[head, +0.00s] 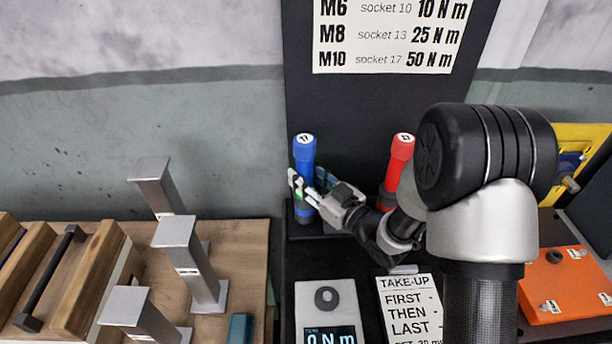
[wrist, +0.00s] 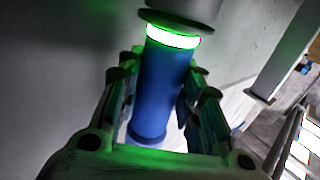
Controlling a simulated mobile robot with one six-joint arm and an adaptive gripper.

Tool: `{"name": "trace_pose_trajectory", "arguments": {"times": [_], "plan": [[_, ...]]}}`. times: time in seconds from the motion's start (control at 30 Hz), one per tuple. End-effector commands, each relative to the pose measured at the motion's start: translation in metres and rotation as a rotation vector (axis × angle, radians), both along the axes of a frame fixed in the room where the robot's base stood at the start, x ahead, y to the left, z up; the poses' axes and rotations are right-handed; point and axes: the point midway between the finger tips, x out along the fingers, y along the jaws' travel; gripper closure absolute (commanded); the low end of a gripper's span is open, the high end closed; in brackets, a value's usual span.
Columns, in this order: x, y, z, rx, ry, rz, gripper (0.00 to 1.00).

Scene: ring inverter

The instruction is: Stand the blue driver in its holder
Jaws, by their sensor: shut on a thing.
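The blue driver (head: 304,152), with a 17 on its cap, is upright at the back of the dark stand. My gripper (head: 304,192) is shut around it, below the cap, coming in from the right. In the wrist view the blue driver (wrist: 163,90) lies between the two fingers, with a lit green ring and a dark collar at one end. The driver's lower end is at the dark holder ledge (head: 320,236). I cannot tell whether it is seated there or just above.
A red driver (head: 400,150) marked 13 stands right of the blue one, close to my arm. A torque display box (head: 328,298) and a take-up card (head: 408,305) lie in front. Grey metal posts (head: 185,262) stand on the wooden bench at left; an orange box (head: 560,285) is at right.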

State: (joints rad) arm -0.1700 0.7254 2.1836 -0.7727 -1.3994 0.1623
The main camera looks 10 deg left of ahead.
Motion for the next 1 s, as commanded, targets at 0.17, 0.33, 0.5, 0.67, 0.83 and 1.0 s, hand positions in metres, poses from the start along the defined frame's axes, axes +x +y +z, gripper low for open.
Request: {"name": "trace_pose_trajectory", "arguments": {"times": [0.17, 0.33, 0.5, 0.67, 0.83, 1.0], "plan": [[0.0006, 0.0002, 0.0012, 0.004, -0.005, 0.0, 0.97], [0.0006, 0.0002, -0.0005, 0.003, -0.006, 0.0, 0.97], [0.0007, 0.0001, -0.0025, 0.003, -0.006, 0.0, 0.97], [0.0004, 0.0001, -0.003, 0.002, -0.004, 0.0, 0.56], [0.0002, 0.0001, -0.0038, 0.001, -0.002, 0.0, 0.45], [0.0, 0.0001, -0.0043, 0.001, -0.001, 0.0, 0.43]]}}
